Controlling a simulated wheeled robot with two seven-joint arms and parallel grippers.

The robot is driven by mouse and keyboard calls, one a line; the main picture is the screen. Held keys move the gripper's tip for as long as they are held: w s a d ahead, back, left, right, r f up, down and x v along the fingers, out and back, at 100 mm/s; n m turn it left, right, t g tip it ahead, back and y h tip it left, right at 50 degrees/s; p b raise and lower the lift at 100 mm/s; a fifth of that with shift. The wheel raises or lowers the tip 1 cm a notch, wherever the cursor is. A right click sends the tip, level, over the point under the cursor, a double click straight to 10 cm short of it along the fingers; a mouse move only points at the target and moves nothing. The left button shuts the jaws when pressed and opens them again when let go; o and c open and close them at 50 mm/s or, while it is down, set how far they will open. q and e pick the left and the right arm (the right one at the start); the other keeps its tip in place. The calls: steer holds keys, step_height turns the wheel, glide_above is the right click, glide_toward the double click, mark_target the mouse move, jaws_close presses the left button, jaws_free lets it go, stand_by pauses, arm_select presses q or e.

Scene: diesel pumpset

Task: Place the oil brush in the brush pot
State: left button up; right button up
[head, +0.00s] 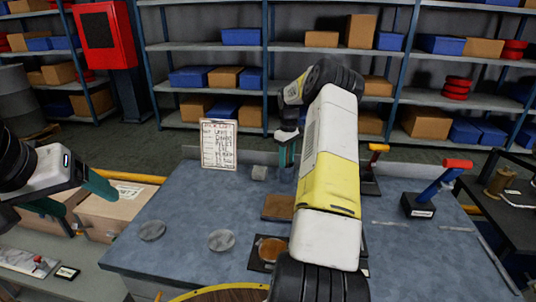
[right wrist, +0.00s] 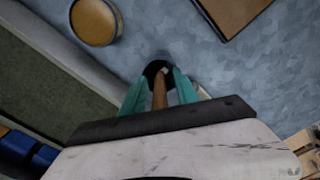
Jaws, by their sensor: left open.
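My left gripper (head: 72,196) is open and empty at the left, above the wooden crates. My right gripper (head: 287,153) points down over the far part of the blue-grey table. In the right wrist view its teal fingers (right wrist: 160,85) stand on either side of a brown wooden handle (right wrist: 159,95), which looks like the oil brush's. Whether they press on it I cannot tell. A dark round thing (right wrist: 151,69) at the handle's far end may be the brush pot or the brush head. In the head view the fingers and arm hide most of this.
Two grey discs (head: 221,240) lie on the table's left part. A brown square plate (head: 277,207) and a round dish (head: 271,249) lie near my right arm. A red-topped lever (head: 437,187) stands right.

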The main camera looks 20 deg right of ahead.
step_height(320, 180, up, 12)
steer(key=shift+f, duration=0.1)
steer(key=shift+a+r, duration=0.1)
steer(key=shift+r, duration=0.3)
steer(key=s+a+r+m+t, duration=0.1)
steer(key=s+a+r+t, duration=0.2)
steer(key=s+a+r, duration=1.25)
steer(key=s+a+f+m+t+y, duration=0.1)
steer(key=s+a, duration=0.5)
steer(key=s, duration=0.4)
steer(key=s+a+f+m+t+y, duration=0.1)
steer(key=s+a+f+m+t, duration=0.1)
steer(key=s+a, duration=0.4)
steer(key=s, duration=0.4)
steer(key=shift+f, duration=0.15)
